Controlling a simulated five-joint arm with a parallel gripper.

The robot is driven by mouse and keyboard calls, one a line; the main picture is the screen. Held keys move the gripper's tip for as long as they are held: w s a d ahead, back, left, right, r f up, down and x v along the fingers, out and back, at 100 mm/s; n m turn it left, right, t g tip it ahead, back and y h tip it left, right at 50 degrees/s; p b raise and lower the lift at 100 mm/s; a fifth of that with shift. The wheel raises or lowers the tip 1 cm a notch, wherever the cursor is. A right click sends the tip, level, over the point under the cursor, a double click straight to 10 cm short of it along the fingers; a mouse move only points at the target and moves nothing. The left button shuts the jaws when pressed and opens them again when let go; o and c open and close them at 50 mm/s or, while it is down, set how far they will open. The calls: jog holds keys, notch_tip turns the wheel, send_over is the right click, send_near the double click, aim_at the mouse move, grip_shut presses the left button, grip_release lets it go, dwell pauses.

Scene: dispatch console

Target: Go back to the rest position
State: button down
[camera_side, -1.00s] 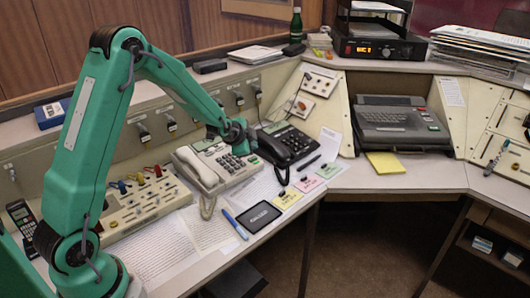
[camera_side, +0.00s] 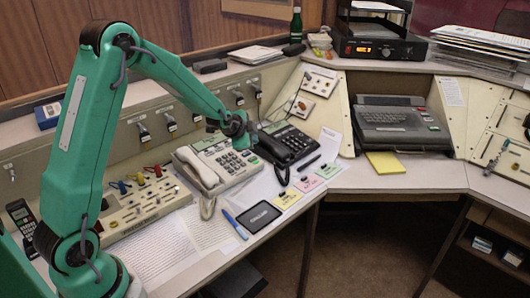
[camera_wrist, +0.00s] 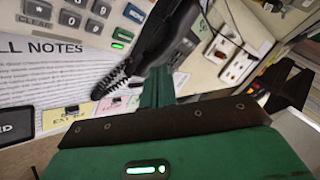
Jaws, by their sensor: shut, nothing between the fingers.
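My green arm reaches from the left over the console in the side view. My gripper (camera_side: 246,135) is shut and empty, up in the air above the gap between the beige phone (camera_side: 205,170) and the black phone (camera_side: 286,144). It touches neither phone as far as I can tell. In the wrist view, a green part of my gripper (camera_wrist: 157,88) points away over the desk, with the black handset (camera_wrist: 165,35) beyond it. The fingertips are small and unclear in the side view.
A switch panel (camera_side: 138,202) with coloured plugs lies below my arm. A dark tablet (camera_side: 259,217), a blue pen (camera_side: 235,224) and coloured notes (camera_side: 288,199) lie along the front edge. A typewriter (camera_side: 398,125) stands in the right niche. The air above the desk is free.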

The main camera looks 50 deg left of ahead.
jog(key=s+d+r+n+g+h, duration=0.1)
jog(key=s+d+r+n, duration=0.1)
jog(key=s+d+r, duration=0.35)
jog(key=s+d+r+n, duration=0.2)
jog(key=s+d+r, duration=0.1)
jog(key=s+r, duration=0.45)
jog(key=s+d+n+g, duration=0.1)
jog(key=s+d+n, duration=0.1)
jog(key=s, duration=0.8)
jog(key=s+d+r+n+g+h, duration=0.1)
jog(key=s+d, duration=0.3)
jog(key=s, duration=0.6)
jog(key=shift+r+n, duration=0.25)
jog(key=shift+n, duration=0.55)
